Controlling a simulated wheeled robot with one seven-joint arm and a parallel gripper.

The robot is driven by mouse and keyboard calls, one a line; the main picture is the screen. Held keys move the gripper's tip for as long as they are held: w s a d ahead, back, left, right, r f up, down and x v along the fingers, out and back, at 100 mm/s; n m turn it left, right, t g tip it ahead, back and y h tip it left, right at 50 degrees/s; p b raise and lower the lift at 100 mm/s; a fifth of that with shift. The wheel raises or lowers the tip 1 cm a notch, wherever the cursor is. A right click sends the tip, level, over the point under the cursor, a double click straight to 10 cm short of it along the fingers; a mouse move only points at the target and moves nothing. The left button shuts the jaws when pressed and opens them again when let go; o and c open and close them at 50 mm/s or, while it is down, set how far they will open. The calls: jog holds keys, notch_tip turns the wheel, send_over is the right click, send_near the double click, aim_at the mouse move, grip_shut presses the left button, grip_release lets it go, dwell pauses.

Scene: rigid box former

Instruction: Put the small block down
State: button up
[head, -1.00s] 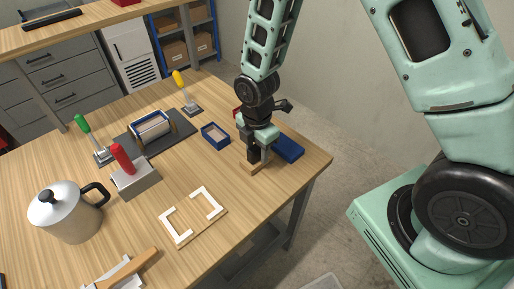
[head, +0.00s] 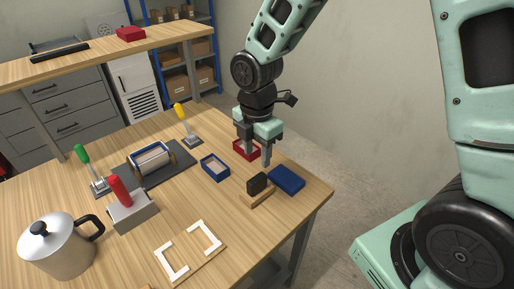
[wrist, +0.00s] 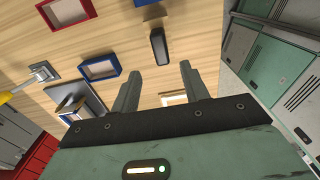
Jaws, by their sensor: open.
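A small dark block (head: 257,183) stands on the table near its right edge, against a light wooden strip (head: 258,198). In the wrist view the dark block (wrist: 159,46) lies just beyond and between my fingertips, with the wooden strip (wrist: 153,12) behind it. My gripper (head: 256,154) is open and empty, raised above the table. In the head view it is behind the dark block, near a red open box (head: 240,148) that its fingers partly hide. In the wrist view the open fingers (wrist: 160,72) touch nothing.
A blue open box (head: 215,167) stands to the left. A white-cornered board (head: 190,250), a red-handled grey block (head: 131,212), toggle clamps and a metal pot (head: 60,248) occupy the left and front.

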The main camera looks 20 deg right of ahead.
jog(key=s+a+r+m, duration=0.2)
jog(key=s+m, duration=0.2)
jog(key=s, duration=0.2)
jog(key=s+a+r+m, duration=0.2)
jog(key=s+r+m, duration=0.1)
jog(key=s+m, duration=0.2)
jog(key=s+a+r+m, duration=0.2)
jog(key=s+m, duration=0.3)
jog(key=s, duration=0.4)
jog(key=shift+s+a+r+y, duration=0.2)
jog(key=shift+a+r+y, duration=0.1)
jog(key=shift+r, duration=0.35)
